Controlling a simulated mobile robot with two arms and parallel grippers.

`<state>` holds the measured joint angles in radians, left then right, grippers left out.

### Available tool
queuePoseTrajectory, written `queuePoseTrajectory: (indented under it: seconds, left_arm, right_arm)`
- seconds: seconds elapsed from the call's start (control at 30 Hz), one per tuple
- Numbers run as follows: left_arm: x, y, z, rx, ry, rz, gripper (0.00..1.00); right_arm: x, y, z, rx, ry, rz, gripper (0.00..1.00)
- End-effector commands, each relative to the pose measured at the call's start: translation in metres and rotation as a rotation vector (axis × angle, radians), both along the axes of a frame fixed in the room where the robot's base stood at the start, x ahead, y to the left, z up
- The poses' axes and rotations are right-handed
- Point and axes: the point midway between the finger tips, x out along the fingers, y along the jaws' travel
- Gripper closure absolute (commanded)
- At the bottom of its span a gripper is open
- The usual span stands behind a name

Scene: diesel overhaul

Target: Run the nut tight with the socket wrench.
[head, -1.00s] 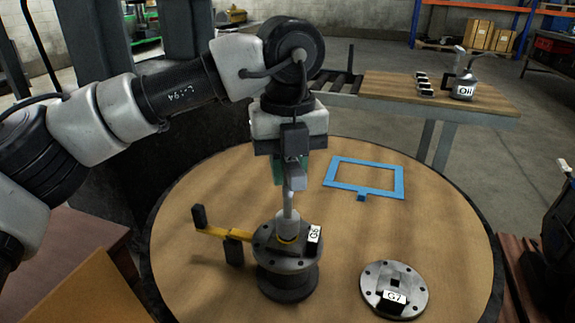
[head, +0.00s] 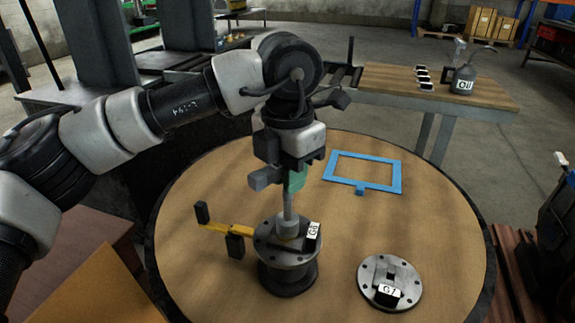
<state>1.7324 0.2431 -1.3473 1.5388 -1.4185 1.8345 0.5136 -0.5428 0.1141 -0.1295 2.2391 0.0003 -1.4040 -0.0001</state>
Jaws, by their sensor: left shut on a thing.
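My left gripper (head: 290,180) points straight down above the dark flanged part marked G6 (head: 287,268) on the round table. It is shut on the socket wrench (head: 288,205), whose green part shows between the jaws and whose grey shaft runs down. The socket (head: 287,227) sits over the middle of the flange, so the nut is hidden beneath it. A yellow bar with black end blocks (head: 216,227) reaches out to the left from the flange. My right gripper is not in view.
A round flange marked G7 (head: 391,282) lies apart on the right of the round table (head: 440,230). A blue frame (head: 396,176) lies flat behind it. A workbench (head: 400,80) with an oil can (head: 463,83) stands at the back.

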Motion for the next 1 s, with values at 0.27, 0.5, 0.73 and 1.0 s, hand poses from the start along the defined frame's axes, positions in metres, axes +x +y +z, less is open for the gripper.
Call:
queuePoseTrajectory:
  seconds: [0.27, 0.5, 0.73, 1.0]
  left_arm:
    - [0.0, 0.0, 0.001, 0.001, 0.001, -0.415, 1.0]
    - [0.0, 0.0, -0.001, 0.0, 0.003, -0.775, 1.0]
    - [0.0, 0.0, -0.003, 0.002, 0.002, -0.954, 1.0]
    - [0.0, 0.0, -0.004, 0.001, 0.004, -0.904, 0.82]
  right_arm:
    - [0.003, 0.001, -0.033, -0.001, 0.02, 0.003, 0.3]
    - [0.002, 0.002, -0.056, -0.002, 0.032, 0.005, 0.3]
    - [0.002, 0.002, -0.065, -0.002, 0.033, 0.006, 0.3]
    - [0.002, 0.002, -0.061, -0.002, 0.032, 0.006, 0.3]
